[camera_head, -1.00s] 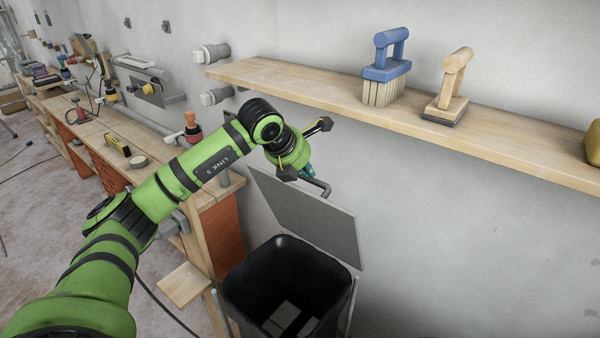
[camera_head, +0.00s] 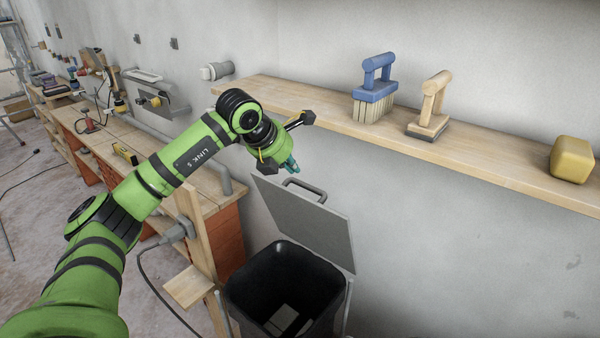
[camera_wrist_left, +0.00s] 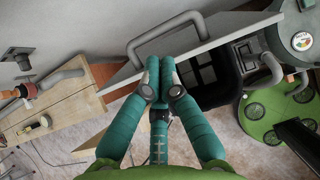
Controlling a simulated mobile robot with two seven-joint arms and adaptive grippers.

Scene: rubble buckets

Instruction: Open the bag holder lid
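The bag holder is a black open-topped bin (camera_head: 245,290). Its flat grey lid (camera_head: 312,228) stands raised, tilted up from the bin's wall side, and it also shows in the left wrist view (camera_wrist_left: 228,30). A grey bar handle (camera_head: 306,187) sits near the lid's upper edge; it shows in the left wrist view (camera_wrist_left: 135,52). My left gripper (camera_head: 294,166) is just above and left of the handle, apart from it in the head view. Its teal fingers (camera_wrist_left: 160,72) are together and hold nothing I can see. My right gripper is out of view.
A wooden wall shelf (camera_head: 470,160) above right holds a blue brush (camera_head: 375,80), a wooden-handled tool (camera_head: 430,105) and a yellow block (camera_head: 571,160). A wooden workbench (camera_head: 160,172) stands left of the bin. Wall right of the bin is clear.

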